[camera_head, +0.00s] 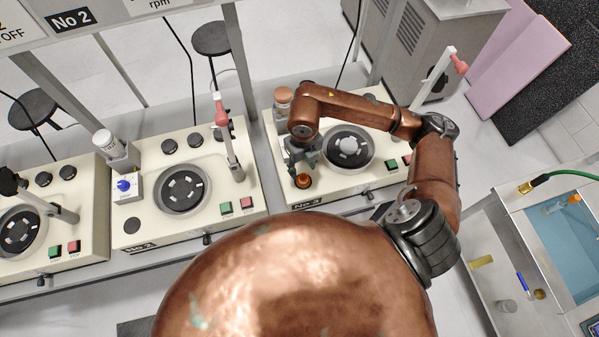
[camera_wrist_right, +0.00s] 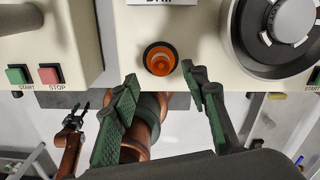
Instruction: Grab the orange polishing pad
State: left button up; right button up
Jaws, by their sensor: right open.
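The orange polishing pad (camera_head: 303,181) sits in a dark round spot at the front left of the No 3 machine top. In the right wrist view the pad (camera_wrist_right: 161,60) shows as an orange knob-like piece in a dark ring. My right gripper (camera_head: 302,168) points down over it. In the wrist view its two green-padded fingers (camera_wrist_right: 160,76) are apart, one on each side of the pad in the picture, with nothing between them. I cannot tell how high the tips are above it. My left gripper (camera_wrist_right: 73,117) shows small at the lower left of the wrist view; its jaws are unclear.
The No 3 machine's turntable (camera_head: 348,147) is right of the pad. An orange-brown jar (camera_head: 283,97) stands at the machine's back left. The No 2 machine (camera_head: 135,225) is to the left. A steel tray (camera_head: 500,268) is at the lower right.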

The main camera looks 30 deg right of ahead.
aim_at(304, 178)
jog(key=f, duration=0.2)
jog(key=f+p, duration=0.1)
jog(key=f, duration=0.1)
jog(key=shift+s+d, duration=0.1)
jog(key=shift+s, duration=0.2)
notch_tip(304, 178, down, 2)
jog(key=shift+w+f, duration=0.1)
jog(key=shift+f, duration=0.2)
jog(key=c, duration=1)
pick_arm(q)
jog(key=shift+s+r, duration=0.3)
jog(key=shift+s, duration=0.3)
jog(key=shift+s+r, duration=0.3)
jog(key=shift+s, duration=0.3)
pick_arm(e)
grip_shut()
